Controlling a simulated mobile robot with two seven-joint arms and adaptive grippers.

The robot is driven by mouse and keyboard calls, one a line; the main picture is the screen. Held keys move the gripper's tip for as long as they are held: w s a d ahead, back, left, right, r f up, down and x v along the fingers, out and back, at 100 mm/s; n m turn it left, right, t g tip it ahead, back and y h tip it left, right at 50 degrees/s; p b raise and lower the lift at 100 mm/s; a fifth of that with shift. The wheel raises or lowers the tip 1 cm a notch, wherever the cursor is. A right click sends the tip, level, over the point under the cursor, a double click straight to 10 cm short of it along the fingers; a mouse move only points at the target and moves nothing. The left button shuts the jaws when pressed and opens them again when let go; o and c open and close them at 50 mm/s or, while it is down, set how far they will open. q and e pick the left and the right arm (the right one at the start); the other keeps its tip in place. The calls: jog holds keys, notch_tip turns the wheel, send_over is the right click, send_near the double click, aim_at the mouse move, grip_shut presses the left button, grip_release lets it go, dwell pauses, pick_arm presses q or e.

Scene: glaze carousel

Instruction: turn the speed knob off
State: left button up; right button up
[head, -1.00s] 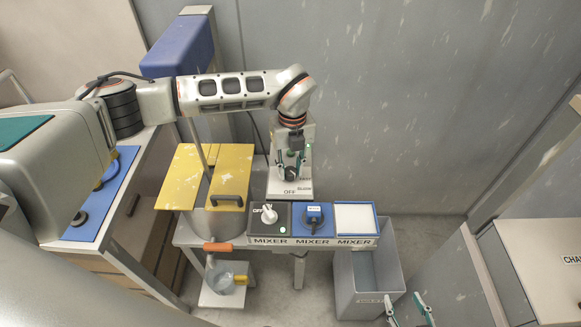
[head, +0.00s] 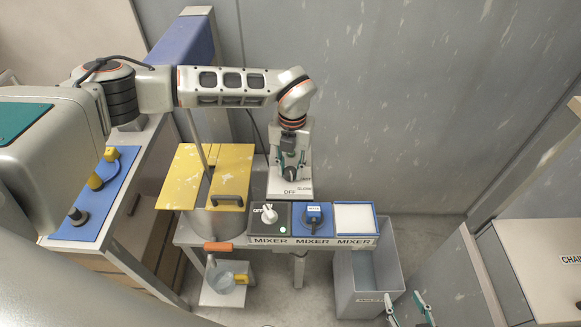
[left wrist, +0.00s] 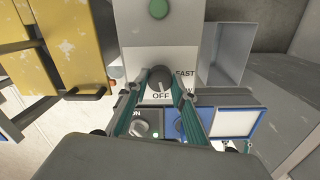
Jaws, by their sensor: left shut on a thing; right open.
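The dark round speed knob (left wrist: 160,78) is on the upright grey panel (left wrist: 132,58), with OFF below it and FAST to its right; a third label is partly covered. The knob's pale mark faces down toward OFF. My left gripper (left wrist: 159,76) has its teal fingers on either side of the knob and is shut on it. In the head view my left gripper (head: 291,174) is in front of the panel (head: 302,130) and covers part of it. My right gripper (head: 404,295) is open and empty at the bottom, by the grey bin.
The mixer box with a white knob (head: 269,214), a blue switch (head: 313,213) and a white square panel (head: 355,217) stands just below the speed panel. A yellow-lidded vessel (head: 185,177) is at left. A grey bin (head: 367,300) stands at lower right.

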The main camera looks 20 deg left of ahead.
aim_at(291, 171)
pick_arm(q)
jog(key=shift+r+m, duration=0.1)
jog(key=shift+m, duration=1.2)
jog(key=o, duration=1.1)
notch_tip(291, 171, up, 12)
jog(key=shift+d+f, duration=0.1)
